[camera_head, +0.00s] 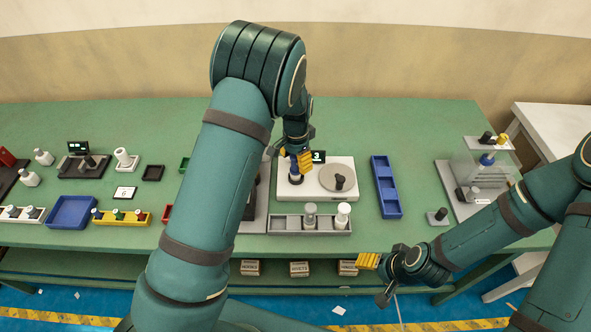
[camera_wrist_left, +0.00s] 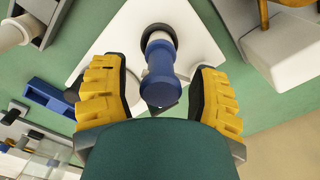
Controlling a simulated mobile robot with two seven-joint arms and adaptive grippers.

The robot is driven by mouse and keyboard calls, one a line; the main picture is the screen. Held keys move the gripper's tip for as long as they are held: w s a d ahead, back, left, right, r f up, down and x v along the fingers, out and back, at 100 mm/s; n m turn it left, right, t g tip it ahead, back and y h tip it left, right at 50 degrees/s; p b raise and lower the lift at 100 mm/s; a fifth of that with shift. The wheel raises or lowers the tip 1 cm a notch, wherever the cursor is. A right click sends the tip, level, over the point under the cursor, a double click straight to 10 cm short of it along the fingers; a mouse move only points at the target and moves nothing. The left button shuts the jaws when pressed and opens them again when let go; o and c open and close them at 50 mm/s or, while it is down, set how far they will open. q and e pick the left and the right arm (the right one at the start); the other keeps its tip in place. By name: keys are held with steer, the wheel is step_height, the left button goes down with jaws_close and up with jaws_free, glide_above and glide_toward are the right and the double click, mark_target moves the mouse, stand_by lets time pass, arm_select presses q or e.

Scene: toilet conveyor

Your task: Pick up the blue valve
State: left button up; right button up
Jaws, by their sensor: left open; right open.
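The blue valve (camera_wrist_left: 160,78) stands on a white plate in the left wrist view. It is a blue cylinder with a rounded end and a white ring at its far end. In the head view a bit of its blue (camera_head: 294,166) shows beside my fingers on the white station (camera_head: 318,193). My left gripper (camera_wrist_left: 161,80) is open, with one yellow finger on each side of the valve and visible gaps between. My right gripper (camera_head: 372,262) hangs in front of the table's front edge, with nothing seen in it.
A grey rack (camera_head: 284,224) with white-topped parts stands in front. A blue tray (camera_head: 386,187) lies to the right. Another blue part (camera_head: 487,159) sits on the right-hand device.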

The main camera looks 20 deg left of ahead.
arm_select(q)
step_height(320, 180, down, 2)
steer(key=shift+f, duration=0.2)
jaws_close()
steer(key=shift+r, duration=0.1)
